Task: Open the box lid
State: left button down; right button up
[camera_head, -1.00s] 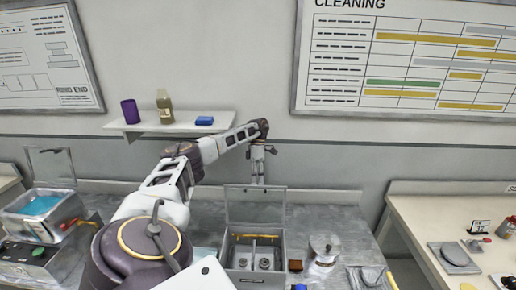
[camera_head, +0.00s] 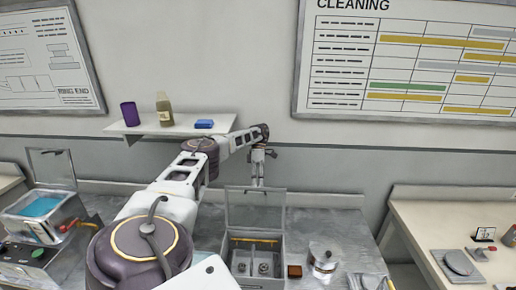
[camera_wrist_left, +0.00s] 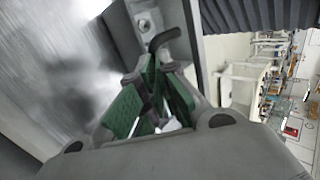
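The grey box (camera_head: 232,252) stands on the bench in the head view, with small round items and a yellow-orange bar inside. Its lid (camera_head: 255,208) stands roughly upright at the back edge, so the inside is visible. My left gripper (camera_head: 258,182) points down just behind the top edge of the lid; I cannot tell whether they touch. In the left wrist view its green-padded fingers (camera_wrist_left: 152,85) are close together at the tips, beside a dark hooked piece; whether they are fully shut is unclear. My right gripper is not in view.
A metal pot (camera_head: 323,258) and a small brown block (camera_head: 294,271) stand right of the box. A shelf (camera_head: 170,126) with a purple cup (camera_head: 129,114), bottle (camera_head: 164,108) and blue block (camera_head: 204,124) is above. A blue-filled container (camera_head: 40,212) is at left.

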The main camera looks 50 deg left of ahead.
pick_arm(q)
jog(key=shift+s+d+f, duration=0.1)
jog(key=shift+d+f, duration=0.15)
jog(key=shift+f, duration=0.3)
jog(key=shift+s+d+f, duration=0.1)
jog(key=shift+d+f, duration=0.1)
jog(key=shift+f, duration=0.35)
jog(key=c, duration=1.3)
grip_release()
jog(key=shift+o, duration=1.1)
jog(key=shift+a+f, duration=0.1)
jog(key=shift+a, duration=0.05)
jog(key=shift+w, duration=0.1)
jog(key=c, duration=0.4)
jog(key=shift+w+a, duration=0.1)
jog(key=shift+a, duration=0.05)
jog(key=shift+c, duration=0.2)
jog(key=shift+r, duration=0.45)
notch_tip(320, 180, up, 9)
jog(key=shift+r, duration=0.15)
